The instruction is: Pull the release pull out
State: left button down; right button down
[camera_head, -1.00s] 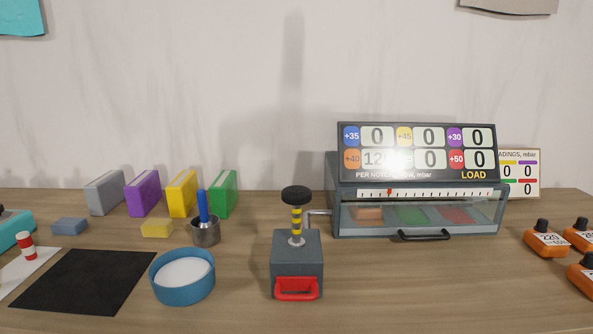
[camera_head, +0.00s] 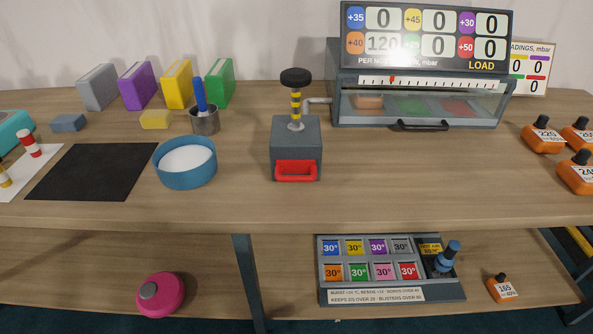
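The likely release pull is a red handle (camera_head: 296,171) low on the front of a grey block (camera_head: 297,140) standing on the table. The handle sits close against the block's face. A yellow-and-black striped rod with a black knob (camera_head: 295,78) rises from the block's top. A pipe (camera_head: 318,101) runs from beside the rod to a glass-fronted case (camera_head: 418,104) on the right. That case has its own black handle (camera_head: 423,125). Neither of my grippers shows in the head view.
A blue round dish (camera_head: 185,164), a black mat (camera_head: 93,171) and a metal cup (camera_head: 204,120) stand left of the block. Orange weights (camera_head: 544,136) stand at the right. The lower shelf holds a labelled tray (camera_head: 375,292) and a pink disc (camera_head: 161,294). Table in front of the block is clear.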

aim_at(283, 166)
jog(key=u, duration=1.7)
jog(key=k, duration=0.9)
jog(key=z, duration=1.7)
jog(key=i, duration=0.5)
jog(key=u, duration=0.05)
